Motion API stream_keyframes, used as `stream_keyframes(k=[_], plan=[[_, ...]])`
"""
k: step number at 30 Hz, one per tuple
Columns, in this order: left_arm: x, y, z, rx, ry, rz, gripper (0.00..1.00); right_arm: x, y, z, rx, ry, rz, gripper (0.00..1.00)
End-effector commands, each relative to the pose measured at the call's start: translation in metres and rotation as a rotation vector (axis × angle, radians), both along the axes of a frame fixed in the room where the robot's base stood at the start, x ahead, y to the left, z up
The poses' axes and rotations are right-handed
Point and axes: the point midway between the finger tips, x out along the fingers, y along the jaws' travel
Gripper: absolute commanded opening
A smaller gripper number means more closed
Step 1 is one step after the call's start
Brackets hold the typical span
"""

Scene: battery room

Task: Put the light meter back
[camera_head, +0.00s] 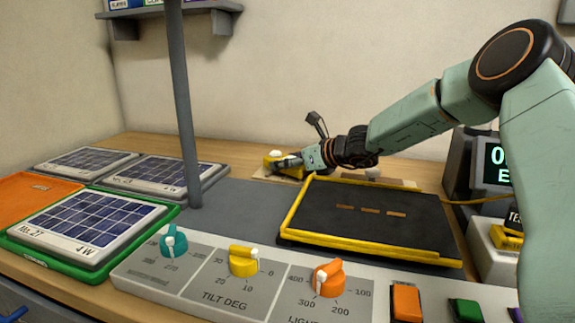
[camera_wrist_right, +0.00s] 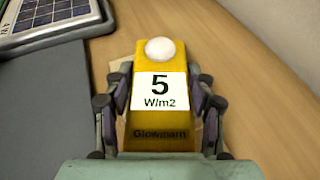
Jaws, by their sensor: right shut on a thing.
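The light meter (camera_head: 270,162) is a yellow block with a white dome on top. In the right wrist view the light meter (camera_wrist_right: 158,125) shows "5 W/m2" and "Glowmann". My right gripper (camera_head: 292,163) is shut on it, and in the wrist view its fingers press on both sides. The meter is at the back of the bench, over or on a pale tan patch (camera_head: 262,177); I cannot tell whether it touches it. My left gripper is not in view.
A black tilt plate with a yellow rim (camera_head: 365,222) lies right of centre. A grey post (camera_head: 182,100) rises left of the meter. Solar panels (camera_head: 85,224) lie at the left. A knob console (camera_head: 215,285) runs along the front. A display unit (camera_head: 492,165) stands at the right.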

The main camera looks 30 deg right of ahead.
Motion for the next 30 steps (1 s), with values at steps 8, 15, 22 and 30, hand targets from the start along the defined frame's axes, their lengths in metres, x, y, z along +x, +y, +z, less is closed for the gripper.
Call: stream_keyframes(k=[8, 15, 22, 30], plan=[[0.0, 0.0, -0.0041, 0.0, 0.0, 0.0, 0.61, 0.0001, 0.0, -0.0032, 0.0, -0.001, 0.0, 0.14], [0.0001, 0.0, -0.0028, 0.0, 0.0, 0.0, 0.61, 0.0, 0.0, -0.0024, 0.0, 0.0, 0.0, 0.75], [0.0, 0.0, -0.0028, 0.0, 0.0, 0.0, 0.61, 0.0, 0.0, -0.0024, 0.0, 0.0, 0.0, 0.79], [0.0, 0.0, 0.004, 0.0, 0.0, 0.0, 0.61, -0.0034, -0.0021, 0.0048, 0.003, -0.001, -0.002, 0.79]])
